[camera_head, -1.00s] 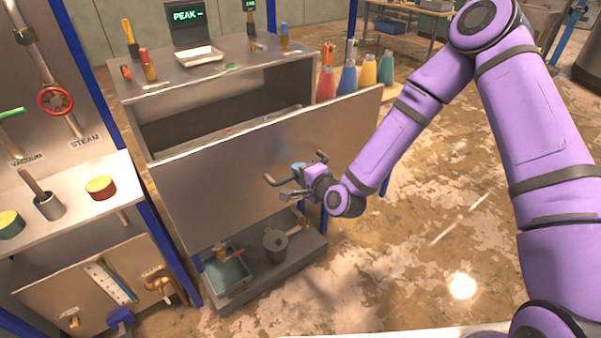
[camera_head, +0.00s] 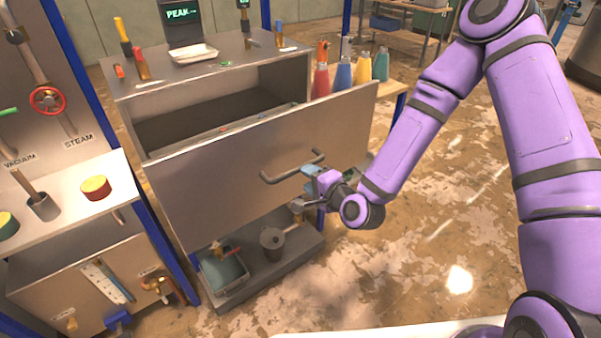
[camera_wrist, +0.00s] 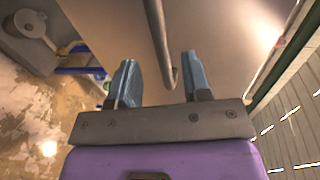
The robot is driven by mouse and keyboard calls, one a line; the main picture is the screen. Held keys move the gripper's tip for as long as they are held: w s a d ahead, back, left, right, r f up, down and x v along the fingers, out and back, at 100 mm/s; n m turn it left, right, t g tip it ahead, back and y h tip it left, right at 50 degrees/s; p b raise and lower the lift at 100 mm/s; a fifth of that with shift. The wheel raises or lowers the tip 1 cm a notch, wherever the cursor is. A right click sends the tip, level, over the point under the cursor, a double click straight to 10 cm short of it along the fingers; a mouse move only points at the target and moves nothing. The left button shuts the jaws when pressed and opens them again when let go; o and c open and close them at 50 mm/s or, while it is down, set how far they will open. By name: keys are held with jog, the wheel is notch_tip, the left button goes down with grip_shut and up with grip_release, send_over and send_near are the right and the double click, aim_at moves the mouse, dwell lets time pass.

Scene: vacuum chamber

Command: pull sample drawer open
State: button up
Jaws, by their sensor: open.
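The sample drawer's broad metal front (camera_head: 215,195) stands out from the cabinet, and the drawer is open. A strip of its inside (camera_head: 225,128) shows behind the front's top edge. The bar handle (camera_head: 292,168) is on the front's outer face. My gripper (camera_head: 307,188) is open at the handle's right part, just in front of the drawer front. In the wrist view the blue fingers (camera_wrist: 160,75) are spread apart, and the handle (camera_wrist: 157,30) runs down between them in the picture. Neither finger visibly touches it; the exact depth is unclear.
Below the drawer is a low shelf with a teal tray (camera_head: 222,270) and a grey pot (camera_head: 272,243). A blue-posted rack (camera_head: 160,240) stands close on the left. Coloured bottles (camera_head: 343,75) stand behind the drawer's right end. The floor (camera_head: 430,240) at right is open.

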jog(key=shift+v, duration=2.1)
jog(key=s+d+r+n+g+h, duration=0.2)
jog(key=d+r+n+g+h, duration=0.4)
jog(key=d+r+n, duration=0.7)
jog(key=s+d+r+m+g+h, duration=0.1)
jog(key=s+d+r, duration=0.3)
jog(key=s+r, duration=0.5)
jog(key=s+d+r+h, duration=0.1)
jog(key=s+d+r, duration=0.4)
jog(key=s+r, duration=0.5)
jog(key=shift+s+d+r+m+g+h, duration=0.3)
jog(key=shift+s+d+m+g+h, duration=0.1)
jog(key=shift+s, duration=0.85)
